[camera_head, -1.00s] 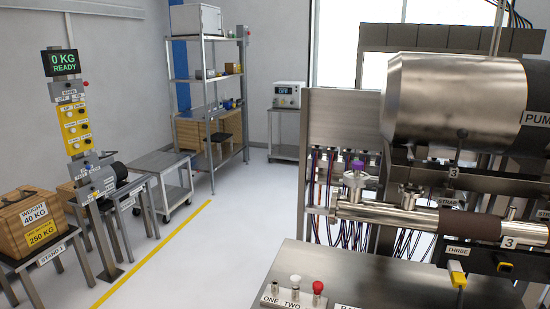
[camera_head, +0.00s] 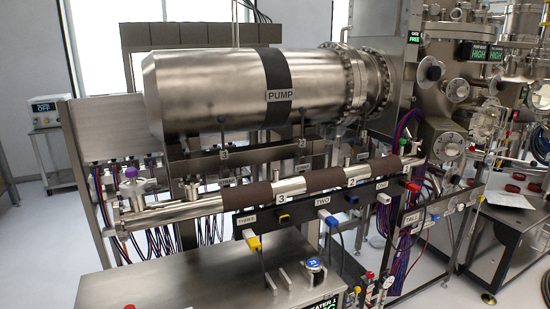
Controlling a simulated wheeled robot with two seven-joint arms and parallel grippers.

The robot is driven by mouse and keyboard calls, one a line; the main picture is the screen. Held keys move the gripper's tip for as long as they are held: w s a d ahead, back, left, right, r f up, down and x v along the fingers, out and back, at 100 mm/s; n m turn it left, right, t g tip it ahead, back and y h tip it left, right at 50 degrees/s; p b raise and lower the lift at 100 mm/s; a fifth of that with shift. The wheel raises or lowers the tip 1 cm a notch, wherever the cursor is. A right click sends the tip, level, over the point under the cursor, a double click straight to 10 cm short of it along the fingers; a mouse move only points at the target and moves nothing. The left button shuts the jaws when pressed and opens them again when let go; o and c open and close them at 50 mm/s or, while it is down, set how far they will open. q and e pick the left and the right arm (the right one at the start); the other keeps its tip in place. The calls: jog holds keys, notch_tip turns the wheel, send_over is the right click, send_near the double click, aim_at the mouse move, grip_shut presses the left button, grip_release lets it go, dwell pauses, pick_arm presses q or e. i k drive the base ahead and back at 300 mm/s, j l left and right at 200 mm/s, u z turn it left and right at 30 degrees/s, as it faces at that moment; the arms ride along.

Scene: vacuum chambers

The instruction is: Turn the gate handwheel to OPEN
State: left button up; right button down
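A small screen reading GATE FREE (camera_head: 413,46) is at the upper right, beyond the flanged end of the large steel PUMP cylinder (camera_head: 225,90). Just right of and below the screen is a round handwheel-like part (camera_head: 430,69). More round knobs or wheels sit near it, one lower right (camera_head: 457,90) and one on a grey body below (camera_head: 451,145). I cannot tell for sure which one is the gate handwheel, nor read its position. Neither of my grippers is in view.
A steel table (camera_head: 510,215) is at the right. Clear floor shows at the far left.

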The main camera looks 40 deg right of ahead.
aim_at(433, 73)
jog(key=z, duration=2.3)
jog(key=i+l+z, duration=0.2)
jog(key=i+l, duration=0.15)
jog(key=i, duration=0.15)
jog(key=i+l+z, duration=0.15)
jog(key=i, duration=0.4)
jog(key=i+l+z, duration=0.2)
jog(key=i, duration=0.35)
